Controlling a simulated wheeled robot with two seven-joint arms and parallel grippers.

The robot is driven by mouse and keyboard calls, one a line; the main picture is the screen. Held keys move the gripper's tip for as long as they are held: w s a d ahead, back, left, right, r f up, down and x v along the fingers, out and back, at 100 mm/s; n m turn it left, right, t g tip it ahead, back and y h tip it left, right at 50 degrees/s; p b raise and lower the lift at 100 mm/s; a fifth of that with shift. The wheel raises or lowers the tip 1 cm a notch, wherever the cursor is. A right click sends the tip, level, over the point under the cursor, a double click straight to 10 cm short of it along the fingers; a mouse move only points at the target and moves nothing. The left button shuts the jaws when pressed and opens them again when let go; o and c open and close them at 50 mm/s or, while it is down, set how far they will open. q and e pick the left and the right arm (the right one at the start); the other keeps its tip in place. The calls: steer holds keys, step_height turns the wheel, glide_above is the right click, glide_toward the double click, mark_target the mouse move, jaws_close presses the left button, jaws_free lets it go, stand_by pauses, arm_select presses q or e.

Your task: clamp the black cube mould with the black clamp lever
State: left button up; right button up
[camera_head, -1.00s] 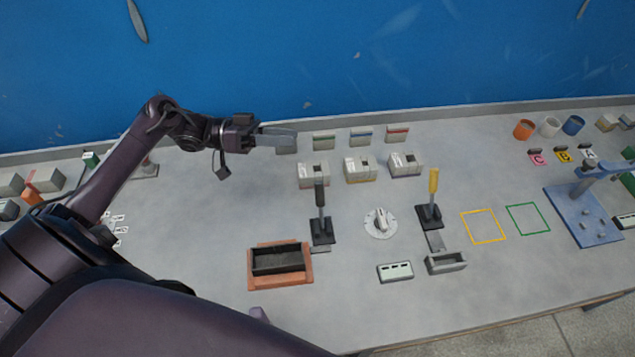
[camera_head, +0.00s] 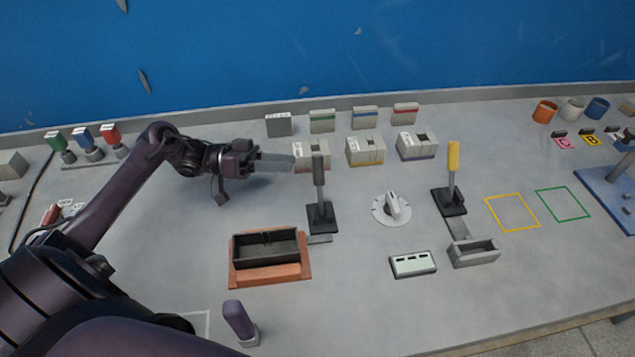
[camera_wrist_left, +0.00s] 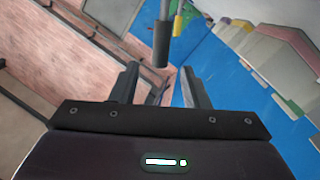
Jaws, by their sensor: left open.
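The black clamp lever (camera_head: 319,188) stands upright on a black base, with a small grey plate at its foot. The black mould (camera_head: 265,250) is an open box on an orange-brown base, to the left of and nearer than the lever. My left gripper (camera_head: 288,162) is open and empty, its fingers pointing right, just left of the lever's handle top in the picture. In the left wrist view, a dark handle (camera_wrist_left: 161,45) shows ahead, between the directions of the two open fingers (camera_wrist_left: 160,88), apart from them. My right gripper is not in view.
A white dial (camera_head: 393,208) and a yellow-handled lever (camera_head: 452,180) stand to the right. Several grey blocks (camera_head: 366,150) line the back. A purple upright piece (camera_head: 238,318) stands near the front. Bare table lies between the left arm and the mould.

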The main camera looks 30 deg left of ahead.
mark_target(317, 166)
arm_select(q)
steer(key=shift+p+x, duration=1.25)
steer(key=shift+x, duration=2.65)
steer(key=shift+f, duration=0.2)
jaws_close()
